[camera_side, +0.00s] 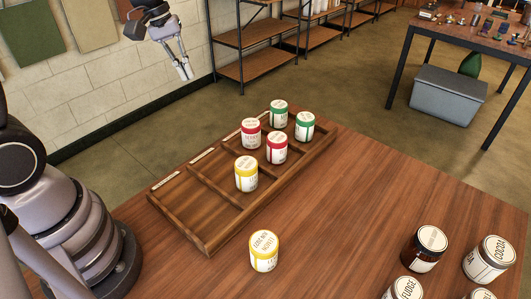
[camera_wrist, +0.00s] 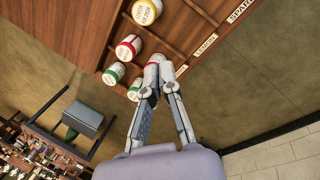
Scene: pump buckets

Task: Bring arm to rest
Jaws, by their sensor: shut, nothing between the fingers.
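My gripper (camera_side: 185,70) hangs high in the air, beyond the far left side of the wooden tray, fingers pointing down. In the wrist view my gripper (camera_wrist: 160,72) has its fingertips close together, with no object between them. The wooden tray (camera_side: 190,212) lies on the table. It holds two green-lidded jars (camera_side: 305,126) at its far end, two red-lidded jars (camera_side: 277,149) in the middle, and one yellow-lidded jar (camera_side: 246,175). Another yellow-lidded jar (camera_side: 264,252) stands on the table by the tray. In the wrist view the fingertips partly cover a red-lidded jar (camera_wrist: 155,58).
A shelf rack (camera_side: 243,72) stands behind, with a grey bin (camera_side: 445,95) under another table. A wall (camera_side: 90,85) is at left.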

